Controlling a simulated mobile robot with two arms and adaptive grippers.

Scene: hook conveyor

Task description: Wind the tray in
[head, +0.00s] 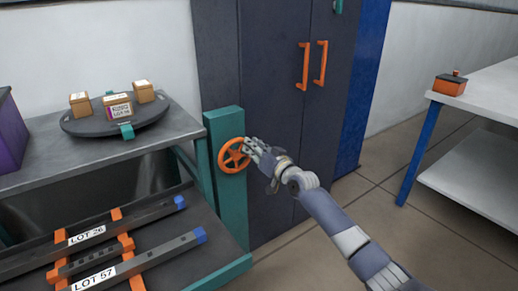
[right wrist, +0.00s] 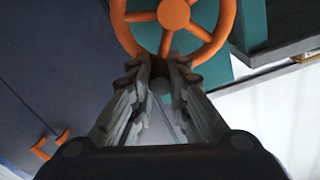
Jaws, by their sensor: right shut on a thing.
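The orange handwheel (head: 222,160) is mounted on a teal post (head: 226,212) beside the dark cabinet. My right gripper (head: 256,152) is at the wheel's right rim. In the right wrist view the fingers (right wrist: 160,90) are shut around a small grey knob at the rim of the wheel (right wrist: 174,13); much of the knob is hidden. A dark tray (head: 214,252) with a teal edge lies low at the left, out in front of the grey bench. Black bars labelled LOT 26 (head: 86,236) and LOT 57 (head: 94,279) lie on it. My left gripper is not in view.
The grey bench (head: 185,128) carries a round black turntable (head: 75,126) with small boxes. The cabinet (head: 275,100) has orange handles. A white table (head: 490,85) with an orange box (head: 450,84) stands at the right. The floor (head: 300,250) is open between.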

